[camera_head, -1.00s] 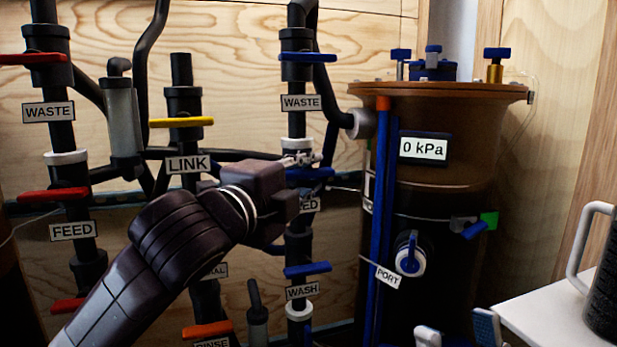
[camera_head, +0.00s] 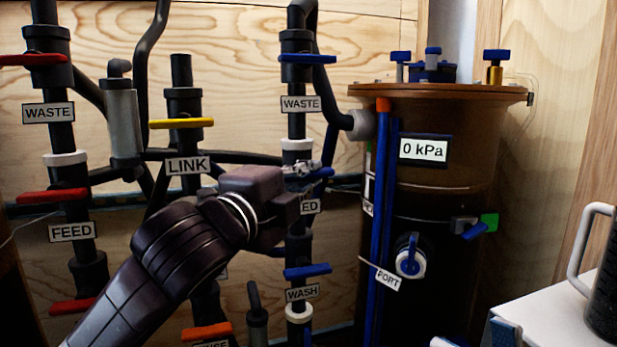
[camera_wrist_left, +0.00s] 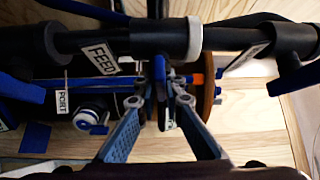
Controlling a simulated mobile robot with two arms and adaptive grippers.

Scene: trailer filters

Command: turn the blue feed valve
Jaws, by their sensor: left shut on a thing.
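The blue feed valve's handle (camera_head: 321,173) is on the middle black pipe, below the blue WASTE valve and above the blue WASH valve. My left gripper (camera_head: 303,167) reaches it from the left and is shut on it. The gripper and wrist hide part of the handle and part of the FEED label (camera_head: 309,206). In the left wrist view the fingers (camera_wrist_left: 166,98) close on both sides of the dark blue handle (camera_wrist_left: 159,82), near the full FEED label (camera_wrist_left: 99,57). Two fingertips of my right gripper (camera_head: 472,340) show at the bottom edge, apart, mostly out of frame.
The blue WASTE handle (camera_head: 307,59) and blue WASH handle (camera_head: 308,271) are on the same pipe. A brown-topped tank (camera_head: 440,150) with a 0 kPa display (camera_head: 424,150) stands to the right. Red valves and a yellow LINK handle (camera_head: 181,123) are to the left.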

